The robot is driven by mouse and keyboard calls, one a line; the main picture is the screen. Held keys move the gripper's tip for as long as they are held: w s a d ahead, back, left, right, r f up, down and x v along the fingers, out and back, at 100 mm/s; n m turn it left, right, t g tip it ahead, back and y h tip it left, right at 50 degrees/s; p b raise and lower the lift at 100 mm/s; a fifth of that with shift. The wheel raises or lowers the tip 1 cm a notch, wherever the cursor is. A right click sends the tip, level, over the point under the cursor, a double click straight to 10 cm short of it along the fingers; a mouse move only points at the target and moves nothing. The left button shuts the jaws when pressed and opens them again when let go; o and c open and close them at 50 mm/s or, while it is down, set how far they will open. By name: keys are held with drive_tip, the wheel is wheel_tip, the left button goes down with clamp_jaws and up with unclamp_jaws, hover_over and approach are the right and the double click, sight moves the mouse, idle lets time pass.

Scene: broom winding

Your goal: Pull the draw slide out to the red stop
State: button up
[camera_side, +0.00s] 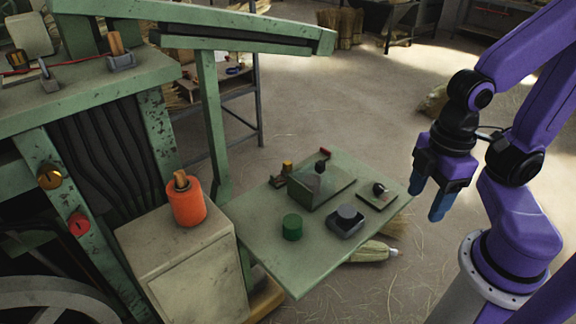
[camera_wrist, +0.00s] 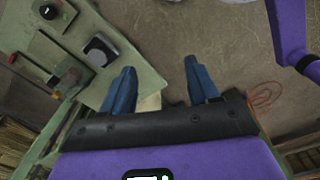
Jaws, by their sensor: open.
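My gripper (camera_side: 425,205) is open and empty, its blue fingers pointing down just off the right edge of a pale green side table. The fingers also show apart in the wrist view (camera_wrist: 159,66). At the table's back, a dark block with a yellow post (camera_side: 287,165) looks like the draw slide; which part is the slide is not certain. A red piece (camera_side: 324,153), seemingly the red stop, is farther right along that edge. The rail between them is largely hidden behind a sloped grey-green housing (camera_side: 318,190). My gripper touches none of these.
An orange spool (camera_side: 186,203) stands on a cabinet at left. Open floor lies beyond the table.

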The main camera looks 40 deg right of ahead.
drive_tip(key=shift+c, duration=1)
drive_tip(key=w+a+r+m, duration=0.25)
drive_tip(key=w+a, duration=0.25)
drive_tip(key=w, duration=0.5)
drive_tip(key=m, duration=1)
hover_over(287, 162)
wheel_tip(287, 162, down, 5)
wheel_tip(287, 162, down, 17)
drive_tip(key=shift+s+f, duration=0.1)
